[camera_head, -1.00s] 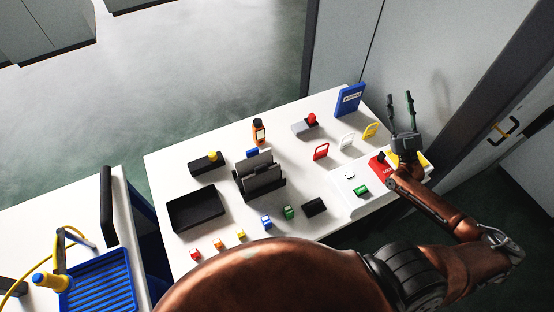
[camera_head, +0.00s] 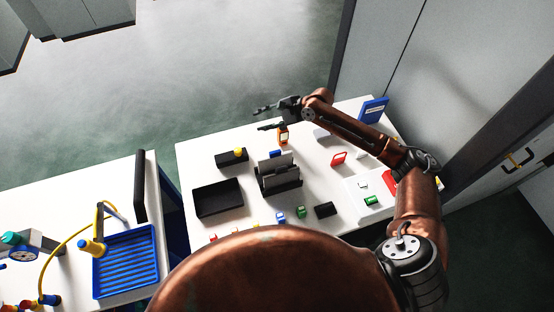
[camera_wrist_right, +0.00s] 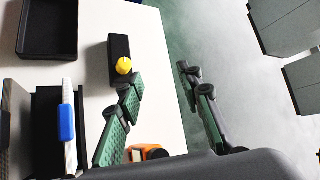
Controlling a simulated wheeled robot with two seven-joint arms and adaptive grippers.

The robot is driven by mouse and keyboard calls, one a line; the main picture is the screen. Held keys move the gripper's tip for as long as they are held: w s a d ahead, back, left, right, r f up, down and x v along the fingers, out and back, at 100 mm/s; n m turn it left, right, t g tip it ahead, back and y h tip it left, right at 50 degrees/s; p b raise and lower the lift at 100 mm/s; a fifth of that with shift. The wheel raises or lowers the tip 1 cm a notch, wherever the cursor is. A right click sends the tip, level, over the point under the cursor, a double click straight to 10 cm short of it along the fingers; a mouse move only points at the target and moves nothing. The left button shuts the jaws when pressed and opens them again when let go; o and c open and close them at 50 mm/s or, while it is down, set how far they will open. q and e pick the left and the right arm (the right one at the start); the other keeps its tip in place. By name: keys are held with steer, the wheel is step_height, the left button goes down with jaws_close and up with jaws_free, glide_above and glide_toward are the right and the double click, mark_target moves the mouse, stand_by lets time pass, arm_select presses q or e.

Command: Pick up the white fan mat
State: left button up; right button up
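A pale, thin panel with a blue tab (camera_wrist_right: 68,125) stands on edge by the black rack at the left of the right wrist view. It looks most like the white fan mat, but I cannot tell for sure. In the head view its blue tab (camera_head: 275,154) shows behind the grey plates of the black rack (camera_head: 279,184). My right gripper (camera_head: 260,118) is open and empty above the table's far edge, beyond the rack. Its spread fingers show in the right wrist view (camera_wrist_right: 159,72). My left gripper is out of view.
A red frame (camera_head: 339,158) and a blue sign (camera_head: 373,109) stand to the right. The blue ribbed tray (camera_head: 125,262) is at left.

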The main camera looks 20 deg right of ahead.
mark_target(278, 151)
steer(key=s+a+r+m+g+h+p, duration=0.1)
steer(key=s+a+m+g+h, duration=0.1)
steer(key=s+a+g, duration=0.1)
steer(key=s+d+f+g, duration=0.1)
steer(key=s+d+f, duration=0.1)
steer(key=f, duration=0.1)
steer(key=s+d+f+g+h, duration=0.1)
steer(key=s+d+f, duration=0.1)
steer(key=s+d+f+m+h+p, duration=0.1)
steer(key=s+d+f, duration=0.1)
steer(key=s+f, duration=0.1)
steer(key=shift+d+f+g, duration=0.25)
steer(key=shift+f+g, duration=0.1)
steer(key=shift+g, duration=0.05)
steer(key=shift+x, duration=1.1)
steer(key=shift+p+x, duration=0.95)
steer(key=shift+x, duration=1.75)
steer(key=shift+a, duration=0.15)
steer(key=shift+c, duration=0.5)
jaws_close()
